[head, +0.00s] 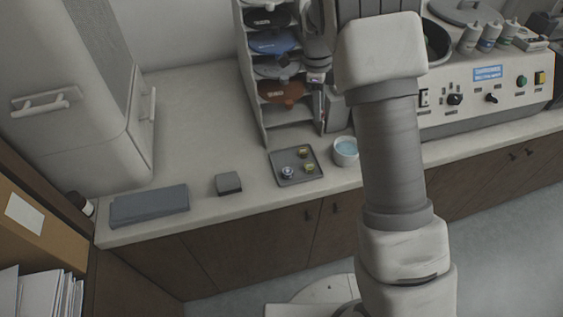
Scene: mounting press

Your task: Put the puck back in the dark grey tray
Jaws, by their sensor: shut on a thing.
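The dark grey tray (284,181) lies flat on the counter near its front edge, left of the blue-filled bowl. Several small round pieces sit in it: a pale bluish one (288,172) at front left, and two yellowish ones at the back (303,153) and right (309,168). The tray's back left part is bare. My gripper (319,118) points down beside the rack, behind and a little right of the tray, above the counter. It is shut on the puck, which is too small and dark to make out here.
A rack (250,75) of coloured discs stands close to the left of my gripper. A white bowl (345,152) with blue contents is right of the tray. A grey block (228,184) and dark slab (149,206) lie left. The press panel (487,90) is right.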

